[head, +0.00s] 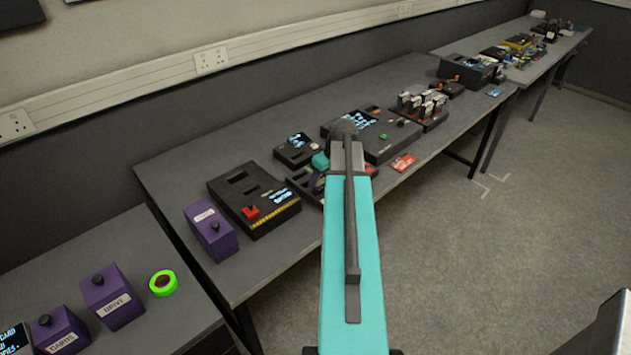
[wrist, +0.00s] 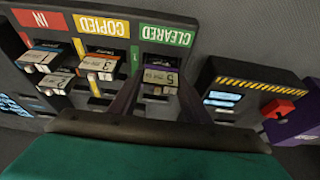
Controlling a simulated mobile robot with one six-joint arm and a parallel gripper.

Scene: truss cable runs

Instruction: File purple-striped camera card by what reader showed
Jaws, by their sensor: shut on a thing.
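In the wrist view a black sorting rack (wrist: 18,72) has columns marked IN in red, COPIED in yellow and CLEARED in green. The purple-striped card (wrist: 160,78), numbered 5, is at the CLEARED column, just below its green label (wrist: 165,36). My gripper (wrist: 158,90) is shut on this card, one dark finger on each side. I cannot tell how deep the card sits in the slot. Other cards stand in the IN column (wrist: 40,57) and the COPIED column (wrist: 98,65).
A black reader box (head: 235,190) with a red knob and a lit screen stands left of the rack. Purple boxes (head: 210,232) and a green tape roll (head: 163,283) are at the left. More devices (head: 385,135) lie right of my arm. The floor at right is clear.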

